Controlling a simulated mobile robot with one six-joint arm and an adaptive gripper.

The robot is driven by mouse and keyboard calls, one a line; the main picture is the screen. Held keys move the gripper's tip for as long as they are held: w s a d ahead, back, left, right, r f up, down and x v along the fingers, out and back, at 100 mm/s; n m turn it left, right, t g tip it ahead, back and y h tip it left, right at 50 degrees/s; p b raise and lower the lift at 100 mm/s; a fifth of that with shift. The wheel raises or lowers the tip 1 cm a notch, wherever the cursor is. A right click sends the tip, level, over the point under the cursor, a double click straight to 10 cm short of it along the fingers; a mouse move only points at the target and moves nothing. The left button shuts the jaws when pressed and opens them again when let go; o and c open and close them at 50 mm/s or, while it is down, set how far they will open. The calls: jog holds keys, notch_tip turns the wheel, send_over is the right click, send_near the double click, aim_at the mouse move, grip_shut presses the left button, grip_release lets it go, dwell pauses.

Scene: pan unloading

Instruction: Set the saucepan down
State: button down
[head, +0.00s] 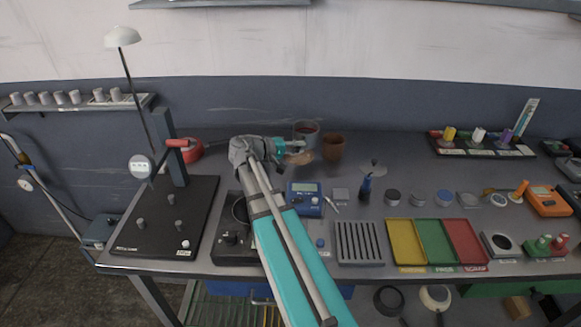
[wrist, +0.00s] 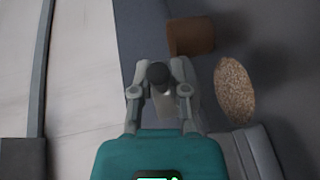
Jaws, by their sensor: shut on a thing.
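In the wrist view my gripper (wrist: 159,84) is shut on a narrow grey piece with a dark round end, which I take for the saucepan's handle (wrist: 158,74). The pan's body is mostly hidden there, and I cannot tell its height over the bench. A round cork mat (wrist: 235,90) lies to the right of the jaws; it also shows in the head view (head: 300,158).
A black hotplate (head: 235,243) and a blue meter (head: 305,197) stand nearer the front. Yellow, green and red trays (head: 436,243) lie to the right.

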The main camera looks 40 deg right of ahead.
jog(key=shift+w+a+f+b, duration=0.15)
jog(key=shift+w+f+b, duration=0.4)
jog(key=shift+f, duration=0.15)
jog(key=shift+w+a+f+b, duration=0.15)
jog(key=shift+w+f+b, duration=0.3)
jog(key=shift+w+f, duration=0.15)
jog(key=shift+f, duration=0.15)
jog(key=shift+w+a+f+b, duration=0.1)
jog(key=shift+w+f+b, duration=0.35)
jog(key=shift+b, duration=0.2)
jog(key=shift+s+f+b, duration=0.1)
jog(key=shift+f+b, duration=1.3)
jog(key=shift+f, duration=0.1)
jog(key=shift+f, duration=0.1)
jog(key=c, duration=0.6)
grip_release()
jog(key=shift+c, duration=0.2)
jog(key=shift+r, duration=0.2)
